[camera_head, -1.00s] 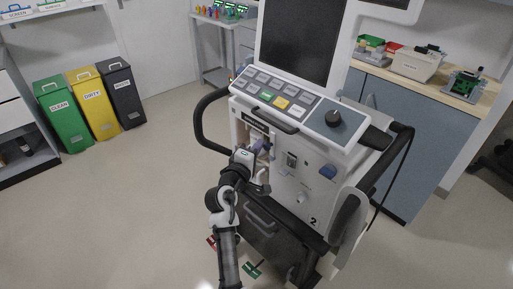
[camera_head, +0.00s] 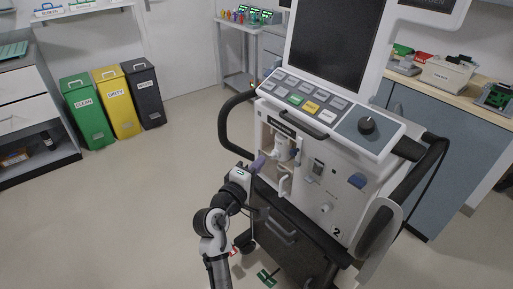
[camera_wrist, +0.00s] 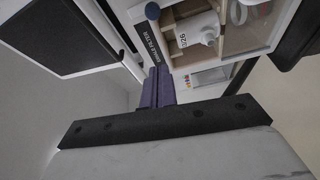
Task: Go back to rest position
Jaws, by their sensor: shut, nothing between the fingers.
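My gripper (camera_head: 257,161) has purple fingers and sits just in front of the ventilator (camera_head: 318,180), at the left edge of its front recess. In the wrist view the fingers (camera_wrist: 158,85) are together with nothing between them. The arm bends up from the bottom of the head view. My fingers look apart from this part. Whether they touch the ventilator's front I cannot tell.
The ventilator's black side handle (camera_head: 233,140) curves close to the left of my gripper. Green (camera_head: 87,112), yellow (camera_head: 118,103) and dark (camera_head: 144,92) bins stand at the back left. A counter (camera_head: 440,80) with equipment is at the right. The floor left of my arm is clear.

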